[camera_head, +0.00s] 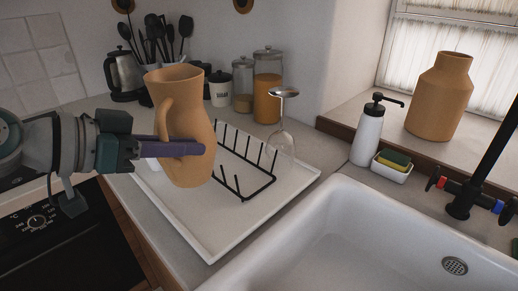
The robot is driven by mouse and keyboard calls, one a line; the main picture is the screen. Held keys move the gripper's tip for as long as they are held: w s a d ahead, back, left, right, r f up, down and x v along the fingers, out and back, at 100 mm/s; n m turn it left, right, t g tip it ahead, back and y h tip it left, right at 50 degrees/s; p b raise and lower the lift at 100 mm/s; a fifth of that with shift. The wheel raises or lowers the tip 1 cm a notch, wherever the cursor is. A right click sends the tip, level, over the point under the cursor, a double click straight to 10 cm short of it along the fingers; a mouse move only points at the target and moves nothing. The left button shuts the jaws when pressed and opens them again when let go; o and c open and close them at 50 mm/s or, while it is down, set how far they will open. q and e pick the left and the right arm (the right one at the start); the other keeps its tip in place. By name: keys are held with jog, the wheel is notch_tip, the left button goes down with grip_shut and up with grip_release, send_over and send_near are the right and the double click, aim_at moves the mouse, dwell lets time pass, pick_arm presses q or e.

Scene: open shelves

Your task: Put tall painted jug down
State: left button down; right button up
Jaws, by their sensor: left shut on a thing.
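A tall orange-tan jug (187,117) with a loop handle is held upright, or nearly so, in the middle left of the head view. My left gripper (182,148) reaches in from the left and is shut on the jug, its purple fingers across the lower body. The jug is in front of a white draining tray (207,238) with a black wire rack (245,160). I cannot tell whether its base touches the tray. My right gripper is not in view.
An upside-down wine glass (283,125) stands at the rack's right. A white sink (350,240), soap dispenser (367,134) and sponge holder (391,170) lie to the right. Jars (267,86), a kettle (122,72) and utensils stand behind. The tray's front is clear.

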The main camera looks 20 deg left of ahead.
pick_arm(q)
notch_tip(320, 180, down, 8)
jog(key=b, duration=0.2)
jog(key=shift+b, duration=0.35)
jog(key=shift+r, duration=0.1)
jog(key=c, duration=0.9)
grip_release()
jog(key=shift+o, duration=0.2)
